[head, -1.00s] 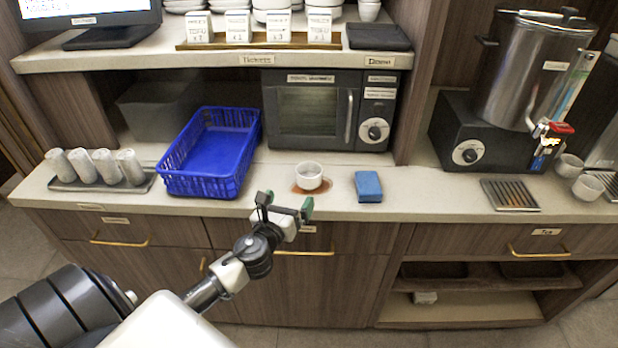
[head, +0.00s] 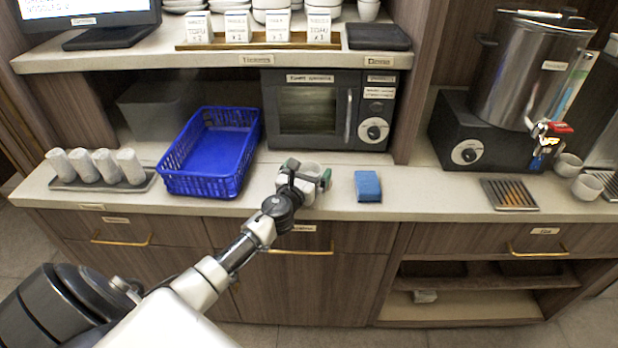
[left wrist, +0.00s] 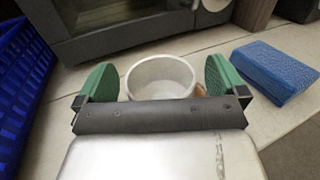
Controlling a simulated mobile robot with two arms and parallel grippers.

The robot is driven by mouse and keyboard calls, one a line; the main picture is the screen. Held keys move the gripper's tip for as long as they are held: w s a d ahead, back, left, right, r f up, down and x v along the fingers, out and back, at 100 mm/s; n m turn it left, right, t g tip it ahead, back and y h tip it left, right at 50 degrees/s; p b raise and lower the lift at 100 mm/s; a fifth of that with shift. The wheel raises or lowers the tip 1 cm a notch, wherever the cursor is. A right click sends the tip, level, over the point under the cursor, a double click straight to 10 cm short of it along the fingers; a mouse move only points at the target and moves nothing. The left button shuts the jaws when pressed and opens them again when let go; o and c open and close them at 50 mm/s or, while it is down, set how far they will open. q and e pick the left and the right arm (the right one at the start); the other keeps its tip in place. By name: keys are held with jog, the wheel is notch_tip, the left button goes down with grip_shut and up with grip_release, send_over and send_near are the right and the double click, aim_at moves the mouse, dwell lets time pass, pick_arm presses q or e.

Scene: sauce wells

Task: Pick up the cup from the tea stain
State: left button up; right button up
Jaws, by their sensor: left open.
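The white cup (head: 309,170) stands upright on the counter, partly hidden behind my left gripper in the head view. In the left wrist view the cup (left wrist: 160,78) shows its open top between the two green fingers. My left gripper (head: 308,174) is open, with one finger on each side of the cup. In the left wrist view the left gripper (left wrist: 160,80) has a small gap beside the cup. The tea stain under the cup is mostly hidden now. My right gripper is not in view.
A blue sponge (head: 368,186) lies right of the cup. A blue basket (head: 246,160) stands to the left, and a dark microwave (head: 270,112) behind. Several rolled towels sit on a tray (head: 75,187) at far left.

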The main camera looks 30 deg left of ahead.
pick_arm(q)
jog(key=shift+s, duration=0.1)
jog(key=shift+c, duration=0.6)
jog(key=c, duration=0.9)
jog(key=shift+r, duration=0.1)
